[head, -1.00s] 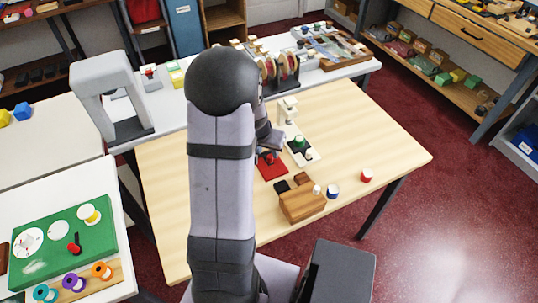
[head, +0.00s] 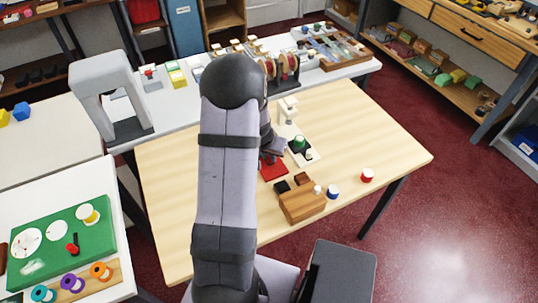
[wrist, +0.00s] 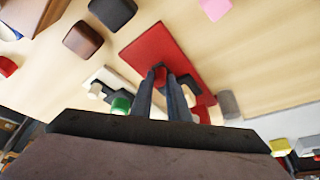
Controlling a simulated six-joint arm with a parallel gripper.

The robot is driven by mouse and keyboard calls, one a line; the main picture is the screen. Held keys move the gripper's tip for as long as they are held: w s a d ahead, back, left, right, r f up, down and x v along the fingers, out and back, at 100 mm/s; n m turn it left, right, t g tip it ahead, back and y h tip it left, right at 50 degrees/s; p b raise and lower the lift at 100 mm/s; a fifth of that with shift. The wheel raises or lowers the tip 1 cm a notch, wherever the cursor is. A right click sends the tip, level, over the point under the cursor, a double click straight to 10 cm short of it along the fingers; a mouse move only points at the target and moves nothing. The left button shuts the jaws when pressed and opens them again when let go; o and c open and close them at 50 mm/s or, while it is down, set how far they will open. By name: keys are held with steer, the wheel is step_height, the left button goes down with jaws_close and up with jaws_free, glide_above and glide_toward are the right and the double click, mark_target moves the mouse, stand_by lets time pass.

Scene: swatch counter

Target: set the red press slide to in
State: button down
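The red press shows as a flat red plate (head: 272,172) on the wooden table in the head view. In the wrist view its red plate (wrist: 152,48) lies under the fingertips, with a small red knob (wrist: 160,73) between or just beyond them. My gripper (wrist: 161,82) has a visible gap between its fingers, about as wide as the knob. I cannot tell whether the fingers touch it. In the head view my gripper (head: 271,154) is over the far part of the plate, and my arm partly hides the area. The slide's position is unclear.
A white press with a green knob (head: 300,141) stands close beside the red one. A wooden block (head: 302,204), small dark and brown blocks, a blue-and-white spool (head: 333,191) and a red spool (head: 367,175) are nearer.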

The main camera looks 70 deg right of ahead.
steer(key=shift+w+d+r+p, duration=0.1)
steer(key=shift+w+d+p, duration=0.25)
steer(key=shift+w+d, duration=1.15)
steer(key=c, duration=1.7)
jaws_free()
steer(key=shift+w, duration=0.1)
steer(key=shift+b+v, duration=0.55)
steer(key=shift+v, duration=3.1)
